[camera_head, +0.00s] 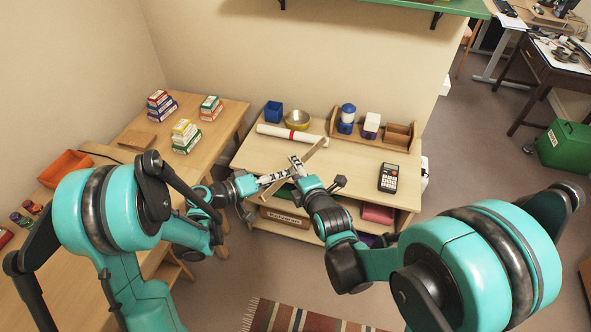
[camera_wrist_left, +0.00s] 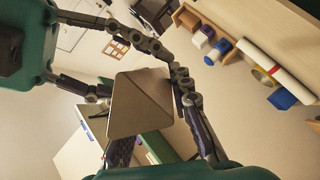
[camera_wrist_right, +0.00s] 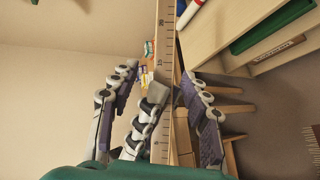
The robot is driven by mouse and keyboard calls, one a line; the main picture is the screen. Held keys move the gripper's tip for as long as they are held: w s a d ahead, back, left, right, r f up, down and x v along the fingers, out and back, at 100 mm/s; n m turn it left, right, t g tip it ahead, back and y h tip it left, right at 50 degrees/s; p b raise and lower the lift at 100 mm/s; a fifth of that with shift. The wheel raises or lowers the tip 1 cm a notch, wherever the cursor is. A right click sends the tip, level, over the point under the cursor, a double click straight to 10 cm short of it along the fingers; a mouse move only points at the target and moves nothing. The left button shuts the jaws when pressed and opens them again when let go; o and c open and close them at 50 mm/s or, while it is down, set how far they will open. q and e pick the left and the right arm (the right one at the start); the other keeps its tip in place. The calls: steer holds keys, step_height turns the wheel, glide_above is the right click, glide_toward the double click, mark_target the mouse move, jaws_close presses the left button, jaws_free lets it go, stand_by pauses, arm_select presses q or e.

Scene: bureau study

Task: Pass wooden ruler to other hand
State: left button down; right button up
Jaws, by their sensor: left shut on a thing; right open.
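The wooden ruler (camera_head: 316,149) is held in the air in front of the desk, slanting up to the right in the head view. My left gripper (camera_head: 277,180) is shut on it. My right gripper (camera_head: 298,167) is open and very close to the left one. In the right wrist view the ruler (camera_wrist_right: 165,45) runs lengthwise between the spread fingers of my right gripper (camera_wrist_right: 165,100); I cannot tell if they touch it. In the left wrist view, fingers surround a tan flat surface (camera_wrist_left: 140,105), which seems to be the ruler seen close up.
A side table (camera_head: 145,120) at left holds stacked boxes (camera_head: 185,135). Free air surrounds the grippers above the floor.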

steer(key=shift+w+a+f, duration=0.1)
steer(key=shift+w, duration=0.15)
jaws_close()
arm_select(q)
steer(key=c, duration=1.3)
jaws_free()
steer(key=shift+s, duration=0.1)
steer(key=v, duration=1.2)
